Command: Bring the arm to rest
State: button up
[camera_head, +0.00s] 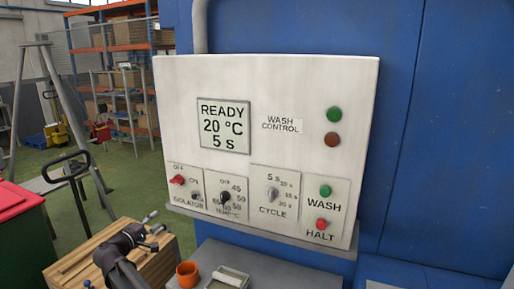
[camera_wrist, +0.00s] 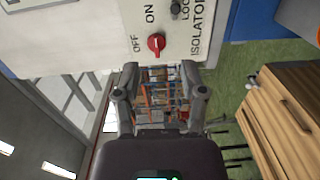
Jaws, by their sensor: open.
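My gripper (camera_head: 154,222) is in the lower left of the head view, in front of and below the control panel, apart from it. In the wrist view my gripper (camera_wrist: 158,72) has its two fingers spread with nothing between them. The white wash control panel (camera_head: 290,90) has a display (camera_head: 223,126) reading READY, 20 °C, 5 s. The red isolator knob (camera_head: 177,180) is at its lower left; it also shows in the wrist view (camera_wrist: 156,43), beyond the fingertips. I cannot tell its exact setting. Temperature (camera_head: 225,199) and cycle (camera_head: 272,194) knobs sit beside it.
A grey ledge (camera_head: 280,272) below the panel holds an orange cup (camera_head: 187,273) and a shallow tray (camera_head: 227,279). A wooden cabinet (camera_head: 75,264) stands close by my gripper, with a red-lidded bin (camera_head: 14,203) at the left. Shelving (camera_head: 118,85) is far behind.

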jog(key=s+d+f+m+g, duration=0.1)
jog(key=d+f+m+g, duration=0.2)
jog(key=d, duration=0.8)
jog(key=s+d+f+m+g, duration=0.15)
jog(key=d+f+g, duration=0.3)
jog(key=d, duration=0.75)
jog(key=d+f+m+g, duration=0.2)
jog(key=d+f, duration=0.2)
jog(key=d, duration=0.7)
jog(key=s+d+f+m+g+y, duration=0.3)
jog(key=s+d, duration=0.5)
jog(key=d, duration=0.1)
jog(key=s+d+f+m+g+y, duration=0.3)
jog(key=s+d+y, duration=0.1)
jog(key=s+d, duration=0.4)
jog(key=shift+s+d+f, duration=0.2)
jog(key=shift+s+d, duration=0.2)
jog(key=shift+s, duration=0.4)
jog(key=shift+g, duration=0.25)
